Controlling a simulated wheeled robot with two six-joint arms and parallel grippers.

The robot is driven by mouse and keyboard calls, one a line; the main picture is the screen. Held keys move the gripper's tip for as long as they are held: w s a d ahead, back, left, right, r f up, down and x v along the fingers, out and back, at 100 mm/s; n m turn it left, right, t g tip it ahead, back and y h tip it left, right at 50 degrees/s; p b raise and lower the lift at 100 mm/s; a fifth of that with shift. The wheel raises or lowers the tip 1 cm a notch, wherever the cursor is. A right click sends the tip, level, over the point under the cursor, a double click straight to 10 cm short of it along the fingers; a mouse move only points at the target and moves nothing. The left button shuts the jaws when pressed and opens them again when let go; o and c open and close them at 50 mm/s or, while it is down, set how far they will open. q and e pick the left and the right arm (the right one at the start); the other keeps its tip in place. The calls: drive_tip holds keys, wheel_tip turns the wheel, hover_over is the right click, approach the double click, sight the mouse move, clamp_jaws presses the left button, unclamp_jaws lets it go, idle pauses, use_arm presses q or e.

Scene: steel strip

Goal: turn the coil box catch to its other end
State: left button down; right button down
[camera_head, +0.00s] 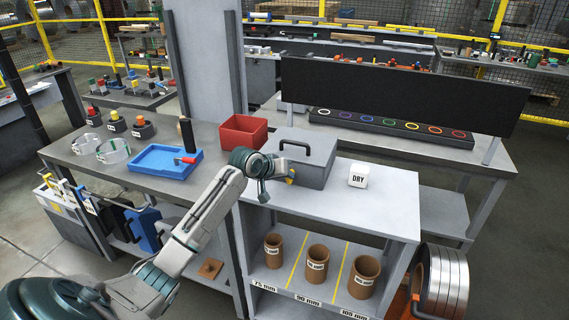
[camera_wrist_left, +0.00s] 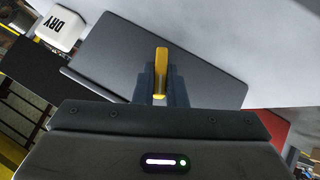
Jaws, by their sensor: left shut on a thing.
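The grey coil box (camera_head: 315,172) with a black handle on its lid stands on the bench. A small yellow catch (camera_head: 291,174) is on its side facing my arm. My left gripper (camera_head: 284,174) reaches it from the left. In the left wrist view, the left gripper (camera_wrist_left: 159,88) is shut on the yellow catch (camera_wrist_left: 161,61), which stands upright in that picture between the fingers. The grey box face (camera_wrist_left: 115,62) lies behind it. The far part of the catch is hidden by the fingers. My right gripper is in neither view.
A white DRY block (camera_head: 358,175) stands right of the box. A red bin (camera_head: 243,132) is behind left, and a blue tray (camera_head: 160,165) lies further left. Brown tubes (camera_head: 317,264) stand on the shelf below. The bench front right is clear.

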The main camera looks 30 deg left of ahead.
use_arm(q)
drive_tip(key=y+p, duration=0.1)
drive_tip(key=m+y+p, duration=0.1)
drive_tip(key=shift+d+r+g+p, duration=0.2)
drive_tip(key=shift+r+g+p, duration=0.05)
drive_tip(key=shift+g+p, duration=0.05)
drive_tip(key=shift+d+f+m+y+p, duration=0.1)
drive_tip(key=shift+f+m+y+p, duration=0.1)
drive_tip(key=shift+m+y+p, duration=0.6)
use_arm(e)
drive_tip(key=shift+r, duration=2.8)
use_arm(q)
drive_tip(key=c, duration=1.5)
unclamp_jaws()
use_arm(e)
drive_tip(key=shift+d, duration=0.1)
